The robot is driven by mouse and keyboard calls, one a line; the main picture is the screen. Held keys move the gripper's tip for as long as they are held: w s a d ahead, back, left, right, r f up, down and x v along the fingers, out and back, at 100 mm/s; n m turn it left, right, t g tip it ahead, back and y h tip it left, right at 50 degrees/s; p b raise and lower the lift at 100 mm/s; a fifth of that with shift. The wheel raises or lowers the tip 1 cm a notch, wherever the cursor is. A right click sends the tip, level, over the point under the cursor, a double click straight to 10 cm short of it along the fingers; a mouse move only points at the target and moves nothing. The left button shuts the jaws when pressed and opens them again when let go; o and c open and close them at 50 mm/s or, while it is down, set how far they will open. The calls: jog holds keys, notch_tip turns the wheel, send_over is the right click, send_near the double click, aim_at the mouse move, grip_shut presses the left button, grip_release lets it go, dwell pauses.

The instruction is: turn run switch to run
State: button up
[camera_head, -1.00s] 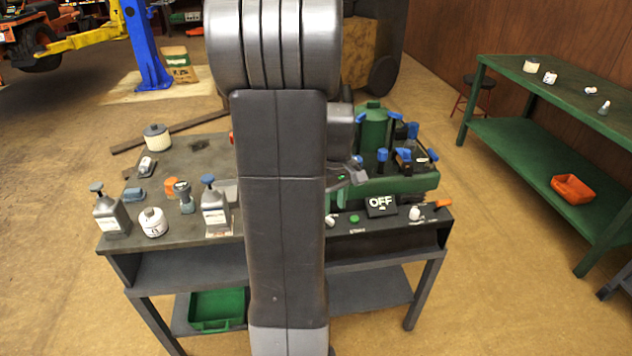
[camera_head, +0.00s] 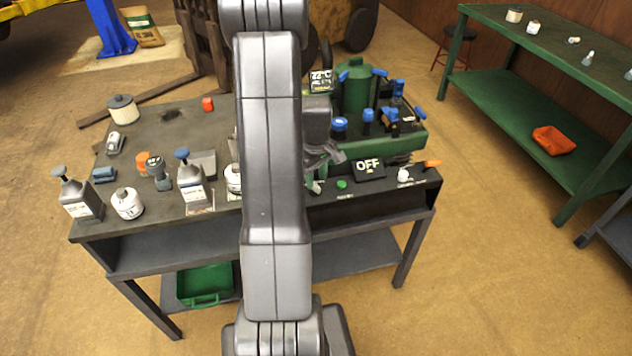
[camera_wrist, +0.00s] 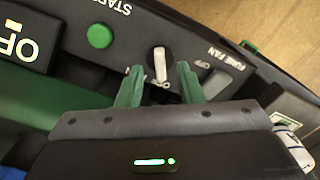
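In the wrist view, a white pointer knob on a black round base (camera_wrist: 160,65) sits on the dark panel beside the green START button (camera_wrist: 100,37). My gripper (camera_wrist: 159,72) is open, with one green finger on each side of the knob; contact is not visible. In the head view, my gripper (camera_head: 326,156) is partly behind my arm, and the white knob (camera_head: 316,187) shows left of the green button (camera_head: 342,184).
A FUME FAN label (camera_wrist: 228,55) is near the gripper. Bottles and cans crowd the bench's left side (camera_head: 185,85).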

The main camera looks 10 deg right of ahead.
aim_at(315, 188)
jog(key=shift+f, duration=1.15)
grip_shut()
jog(key=shift+m, duration=0.3)
jog(key=m+b, duration=0.2)
jog(key=m, duration=0.3)
jog(key=shift+a+m, duration=0.15)
jog(key=shift+m, duration=0.15)
jog(key=m+b, duration=0.1)
jog(key=m, duration=0.4)
jog(key=shift+m, duration=0.3)
